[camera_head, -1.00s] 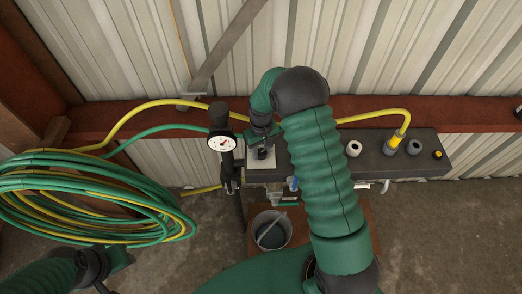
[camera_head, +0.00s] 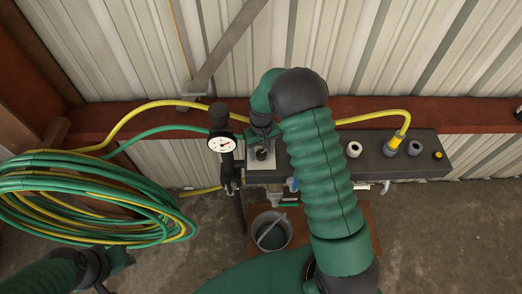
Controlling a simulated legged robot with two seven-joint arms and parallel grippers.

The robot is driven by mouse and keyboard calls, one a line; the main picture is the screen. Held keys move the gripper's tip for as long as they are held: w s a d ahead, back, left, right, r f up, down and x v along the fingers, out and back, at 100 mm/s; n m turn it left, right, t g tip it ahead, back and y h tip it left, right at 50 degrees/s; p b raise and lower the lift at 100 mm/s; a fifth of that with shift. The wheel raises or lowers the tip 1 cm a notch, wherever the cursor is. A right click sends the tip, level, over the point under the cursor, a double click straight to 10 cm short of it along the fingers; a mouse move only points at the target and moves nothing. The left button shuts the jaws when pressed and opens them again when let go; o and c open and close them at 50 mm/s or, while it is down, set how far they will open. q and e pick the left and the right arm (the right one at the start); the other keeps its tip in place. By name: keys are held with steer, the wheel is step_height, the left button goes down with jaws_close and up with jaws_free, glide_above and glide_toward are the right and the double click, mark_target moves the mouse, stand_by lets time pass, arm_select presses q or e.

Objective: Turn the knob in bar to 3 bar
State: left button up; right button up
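The round white gauge (camera_head: 221,142) with a dark rim faces me at the left end of the dark manifold block. Its small needle is visible, but the numbers are too small to read. A black knob (camera_head: 261,154) shows on a light plate (camera_head: 270,164) just right of the gauge. My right gripper (camera_head: 261,140) is over the knob, pointing down at it; its fingers are small and dark, and I cannot tell whether they close on the knob. My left gripper (camera_head: 100,272) is at the lower left, away from the block, its fingers partly cut off by the frame edge.
The dark manifold block (camera_head: 430,162) carries a white fitting (camera_head: 354,149) and a yellow hose connector (camera_head: 394,143). A grey bucket (camera_head: 272,231) stands below. Coiled green and yellow hoses (camera_head: 90,200) hang at the left. Bare floor (camera_head: 450,240) lies at the lower right.

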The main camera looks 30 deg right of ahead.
mark_target(261, 152)
step_height(261, 152, up, 17)
steer(key=b, duration=0.2)
steer(key=shift+f, duration=0.15)
stand_by(0.3)
